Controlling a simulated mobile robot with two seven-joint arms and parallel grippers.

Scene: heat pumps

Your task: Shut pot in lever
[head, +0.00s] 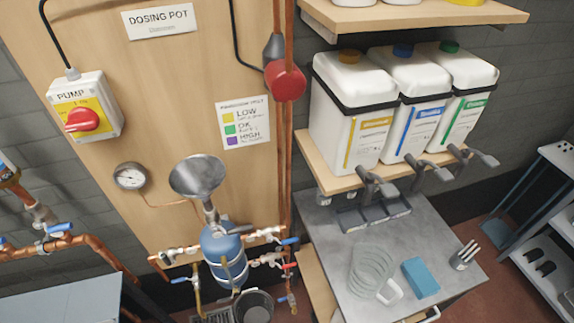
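The blue dosing pot (222,245) is strapped upright to the wooden board, below a metal funnel (198,175). Copper pipes with valves join it on both sides. On its right are an upper blue lever (290,241), a red lever (290,265) and a lower blue lever (282,299). Another blue lever (180,280) is at its lower left. I cannot read any label saying which one is the pot in lever, and their open or shut positions are too small to tell. Neither of my grippers is in view.
A red-knobbed pump switch (85,120) and a gauge (130,176) are on the board's left. White containers (352,110) with taps stand on a shelf right of the pot. Below, a grey table (335,250) holds a blue block (420,278). A dark bucket (252,306) is under the pot.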

